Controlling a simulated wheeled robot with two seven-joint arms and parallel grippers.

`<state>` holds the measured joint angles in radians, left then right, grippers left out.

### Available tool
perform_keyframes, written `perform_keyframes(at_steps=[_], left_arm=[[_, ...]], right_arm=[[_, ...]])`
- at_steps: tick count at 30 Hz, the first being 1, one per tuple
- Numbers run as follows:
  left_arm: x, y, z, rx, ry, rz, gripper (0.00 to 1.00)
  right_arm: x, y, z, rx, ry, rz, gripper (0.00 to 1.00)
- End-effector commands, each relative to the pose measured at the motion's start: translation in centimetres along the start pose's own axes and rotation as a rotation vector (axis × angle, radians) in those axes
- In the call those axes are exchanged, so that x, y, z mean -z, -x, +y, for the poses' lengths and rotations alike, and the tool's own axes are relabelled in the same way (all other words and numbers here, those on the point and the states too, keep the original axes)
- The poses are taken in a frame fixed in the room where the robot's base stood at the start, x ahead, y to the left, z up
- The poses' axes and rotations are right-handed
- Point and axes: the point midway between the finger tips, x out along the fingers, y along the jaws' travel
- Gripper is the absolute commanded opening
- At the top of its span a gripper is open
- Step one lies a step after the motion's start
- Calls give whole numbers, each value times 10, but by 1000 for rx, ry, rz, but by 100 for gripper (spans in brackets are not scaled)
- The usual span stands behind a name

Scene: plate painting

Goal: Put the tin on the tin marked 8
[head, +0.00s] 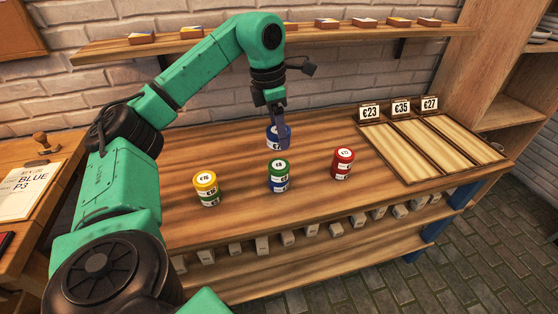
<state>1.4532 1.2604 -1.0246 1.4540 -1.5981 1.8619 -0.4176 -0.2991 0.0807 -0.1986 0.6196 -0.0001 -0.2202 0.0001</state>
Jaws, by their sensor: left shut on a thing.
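My left gripper (277,118) points down and is shut on a blue tin (277,139) with a white label, too small to read surely. The held tin is just behind and above the middle stack in the picture, apparently apart from it. That stack has a green tin (279,167) on top, whose label seems to read 8, over a blue tin (279,184). To the left, a yellow tin (205,180) marked about 16 sits on a green tin (208,198). To the right is a red stack (343,163), marked about 12. My right gripper is out of view.
A divided wooden tray (432,143) with price cards 23, 35 and 27 lies at the right of the bench. A wall shelf (240,45) with small boxes runs behind my arm. A stamp (45,142) and a paper reading BLUE P3 (30,187) lie at left.

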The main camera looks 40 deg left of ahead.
Motion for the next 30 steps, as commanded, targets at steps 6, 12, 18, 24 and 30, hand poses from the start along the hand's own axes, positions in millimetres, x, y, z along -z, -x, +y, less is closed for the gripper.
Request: perform_keyframes(at_steps=[6, 12, 18, 24, 30], left_arm=[[6, -38, -1, 2, -1, 2, 8], [10, -66, -1, 1, -2, -1, 8], [10, -66, 0, 1, -2, -2, 8], [10, -68, 0, 1, -2, -1, 100], [10, -68, 0, 1, -2, -2, 100]], right_arm=[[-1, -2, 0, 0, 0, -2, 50], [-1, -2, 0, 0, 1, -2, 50], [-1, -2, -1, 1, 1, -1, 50], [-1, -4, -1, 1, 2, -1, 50], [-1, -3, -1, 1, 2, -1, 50]])
